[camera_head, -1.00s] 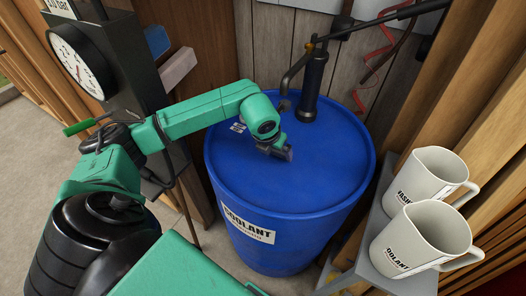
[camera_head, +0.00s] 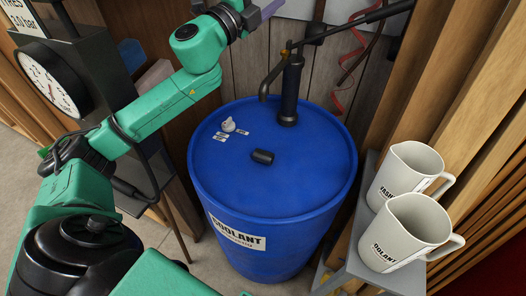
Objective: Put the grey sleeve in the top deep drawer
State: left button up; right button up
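A short dark grey cylinder (camera_head: 263,157) lies on its side on the lid of the blue coolant drum (camera_head: 310,170); it may be the grey sleeve, but I cannot tell for sure. My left arm comes in from the left, and its dark wrist end (camera_head: 248,17) is at the top edge, behind and above the drum, well apart from the cylinder. The fingers do not show clearly, so I cannot tell whether they are open or hold anything. My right gripper is not in view. No drawer shows.
Two white jugs, one (camera_head: 404,172) behind the other (camera_head: 410,232), stand on a grey shelf (camera_head: 375,278) at right. A round gauge (camera_head: 50,78) is at left. Wooden slats bound the right.

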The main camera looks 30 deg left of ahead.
pick_arm(q)
jog(key=w+a+f+n+g+y, duration=0.1)
jog(key=w+a+f+n+y, duration=0.1)
jog(key=a+n+y, duration=0.4)
jog(key=w+a+f+n+g+y, duration=0.1)
jog(key=w+a+f+n+y, duration=0.25)
jog(key=a, duration=0.55)
jog(key=m+g+h+p, duration=0.1)
jog(key=m+g+h, duration=0.3)
jog(key=g+h, duration=0.95)
send_near(262, 151)
jog(key=w+d+f+g+y+p, duration=0.1)
jog(key=d+f, duration=0.1)
jog(key=w+d+f+g+y+p, duration=0.1)
jog(key=d+f+g+y+p, duration=0.1)
jog(key=d, duration=0.1)
jog(key=w+d+f+g+y+p, duration=0.1)
jog(key=d+f, duration=0.1)
jog(key=d, duration=0.1)
jog(key=shift+w+d+f+n+g+p, duration=0.1)
jog(key=shift+w+f+n+g+p, duration=0.15)
jog(key=shift+w+g+p, duration=0.1)
